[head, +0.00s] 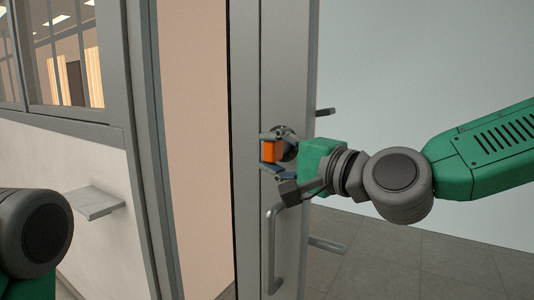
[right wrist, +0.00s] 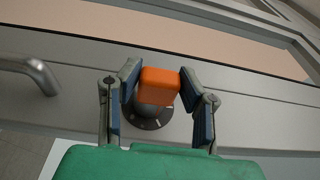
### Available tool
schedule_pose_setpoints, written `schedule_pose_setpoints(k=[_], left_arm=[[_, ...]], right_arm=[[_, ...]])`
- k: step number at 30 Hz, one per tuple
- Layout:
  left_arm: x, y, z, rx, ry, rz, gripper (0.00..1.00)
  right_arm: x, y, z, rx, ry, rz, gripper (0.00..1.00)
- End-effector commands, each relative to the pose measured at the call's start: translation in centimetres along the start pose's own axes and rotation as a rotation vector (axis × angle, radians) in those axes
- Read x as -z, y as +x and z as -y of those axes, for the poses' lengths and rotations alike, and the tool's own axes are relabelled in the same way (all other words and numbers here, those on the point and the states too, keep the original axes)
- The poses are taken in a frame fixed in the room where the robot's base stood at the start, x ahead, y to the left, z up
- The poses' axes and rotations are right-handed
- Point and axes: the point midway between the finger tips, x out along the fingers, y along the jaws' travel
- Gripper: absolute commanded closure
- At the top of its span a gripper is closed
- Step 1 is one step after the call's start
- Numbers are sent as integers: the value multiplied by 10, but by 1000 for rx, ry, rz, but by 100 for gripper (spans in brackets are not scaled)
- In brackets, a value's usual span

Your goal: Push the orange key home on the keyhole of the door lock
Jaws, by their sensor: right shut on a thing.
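The orange key (head: 269,151) is a small block in front of the round door lock (head: 288,137). My right gripper (head: 268,150) is shut on it, one finger on each side. In the right wrist view the orange key (right wrist: 160,86) sits between the blue-padded fingers (right wrist: 158,84) and overlaps the dark round plate of the lock (right wrist: 148,118). The keyhole and the key's far end are hidden, so I cannot tell how deep the key sits. Of my left arm only a dark joint and green link show at the left edge; its gripper is out of view.
The grey door frame (head: 246,90) carries a bar handle (head: 271,250) below the lock; the handle (right wrist: 38,75) is at the left in the right wrist view. A small grey ledge (head: 93,203) juts from the left wall. Tiled floor (head: 390,255) lies open at lower right.

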Motion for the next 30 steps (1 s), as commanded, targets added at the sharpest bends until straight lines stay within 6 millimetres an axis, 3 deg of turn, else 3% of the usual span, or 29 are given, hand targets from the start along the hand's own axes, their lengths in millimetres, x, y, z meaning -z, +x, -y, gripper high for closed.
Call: schedule_pose_setpoints(k=[3, 4, 6, 17, 30], left_arm=[[0, 0, 0, 0, 0, 0, 60], [0, 0, 0, 0, 0, 0, 60], [0, 0, 0, 0, 0, 0, 60], [0, -1, -2, 3, 0, -1, 60], [-1, -2, -3, 4, 0, -2, 60]], right_arm=[[2, 0, -1, 0, 3, -3, 100], [2, 0, -1, 0, 3, -3, 64], [2, 0, -1, 0, 3, -3, 43], [2, -4, -1, -1, 4, -2, 43], [0, -65, 1, 4, 2, -3, 43]])
